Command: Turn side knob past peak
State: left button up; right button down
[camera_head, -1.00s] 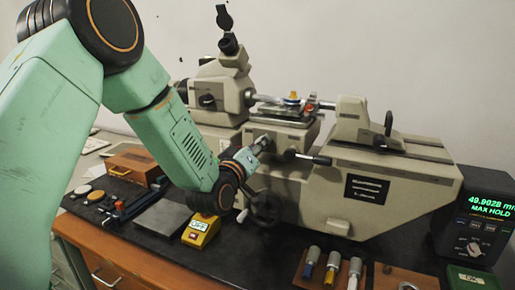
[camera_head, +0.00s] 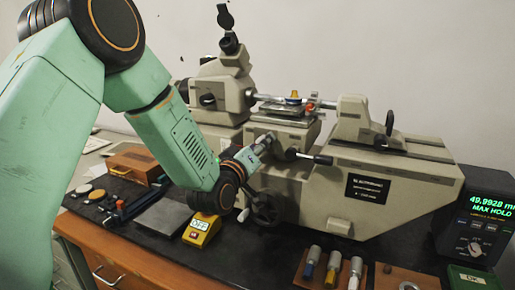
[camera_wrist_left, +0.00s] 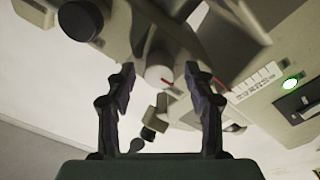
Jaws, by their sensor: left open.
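The side knob is a pale grey cylinder with a red mark (camera_wrist_left: 158,77). In the left wrist view it lies beyond and between my two dark fingers, with clear gaps to both. My left gripper (camera_wrist_left: 159,105) is open. In the head view my left gripper (camera_head: 256,150) is at the near side of the beige measuring machine (camera_head: 345,185), by the middle stage. There my gripper and wrist largely hide the knob. The display box (camera_head: 476,228) at the right shows green digits near 49.99 and MAX HOLD. My right gripper is out of view.
A yellow box reading OFF (camera_head: 202,230) stands below my wrist.

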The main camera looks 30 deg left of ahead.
pick_arm(q)
jog(key=s, duration=1.2)
jog(key=shift+d+f, duration=0.35)
jog(key=shift+d, duration=0.05)
